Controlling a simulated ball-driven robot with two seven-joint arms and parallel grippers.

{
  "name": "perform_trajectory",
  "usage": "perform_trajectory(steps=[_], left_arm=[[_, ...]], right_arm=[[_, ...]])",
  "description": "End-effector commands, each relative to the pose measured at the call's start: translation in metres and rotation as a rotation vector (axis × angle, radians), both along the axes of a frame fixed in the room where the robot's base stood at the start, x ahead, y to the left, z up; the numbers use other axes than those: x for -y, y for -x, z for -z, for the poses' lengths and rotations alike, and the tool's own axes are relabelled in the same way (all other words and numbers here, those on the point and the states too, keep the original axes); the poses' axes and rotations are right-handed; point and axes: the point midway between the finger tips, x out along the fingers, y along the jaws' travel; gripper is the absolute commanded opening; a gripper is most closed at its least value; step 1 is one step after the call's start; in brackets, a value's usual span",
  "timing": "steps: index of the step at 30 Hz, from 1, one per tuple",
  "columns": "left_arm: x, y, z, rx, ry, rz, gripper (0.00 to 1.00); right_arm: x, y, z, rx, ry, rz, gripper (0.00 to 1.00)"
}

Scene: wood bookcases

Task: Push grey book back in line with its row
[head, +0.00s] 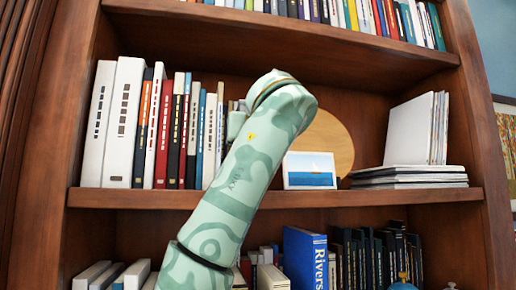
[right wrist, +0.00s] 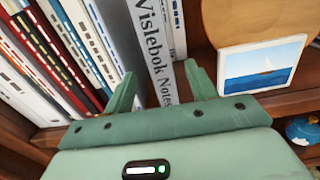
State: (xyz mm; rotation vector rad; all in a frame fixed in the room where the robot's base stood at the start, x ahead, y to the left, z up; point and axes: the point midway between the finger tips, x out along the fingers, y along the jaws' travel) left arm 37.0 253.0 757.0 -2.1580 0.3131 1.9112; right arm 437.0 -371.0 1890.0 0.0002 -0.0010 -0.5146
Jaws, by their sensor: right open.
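In the head view my right arm covers most of the book and the gripper at the right end of the row. My left gripper is not in view.
A row of books (head: 150,125) stands left of my arm on the middle shelf (head: 380,197). To the right are a framed sailboat picture (head: 309,171), a round wooden disc (head: 332,138) and a stack of flat books (head: 410,176). More books fill the shelves above and below.

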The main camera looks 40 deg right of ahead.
Motion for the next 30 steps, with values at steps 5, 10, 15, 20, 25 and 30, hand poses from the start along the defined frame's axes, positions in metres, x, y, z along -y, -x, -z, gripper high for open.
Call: perform_trajectory(steps=[5,10,15,20,25,30], left_arm=[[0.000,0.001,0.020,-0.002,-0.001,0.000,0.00],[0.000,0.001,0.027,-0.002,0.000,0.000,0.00],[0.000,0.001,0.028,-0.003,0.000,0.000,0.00],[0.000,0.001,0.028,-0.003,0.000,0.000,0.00],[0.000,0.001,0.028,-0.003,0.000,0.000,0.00],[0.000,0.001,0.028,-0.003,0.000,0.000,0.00]], right_arm=[[-0.019,0.034,0.003,0.004,0.000,-0.002,0.56],[-0.030,0.053,0.001,0.001,0.000,-0.002,0.56],[-0.034,0.060,0.000,0.001,0.000,-0.001,0.56],[-0.034,0.060,-0.001,0.000,0.000,-0.001,0.56],[-0.034,0.060,0.000,0.000,0.000,-0.001,0.56],[-0.034,0.060,0.000,0.000,0.001,-0.001,0.56]])
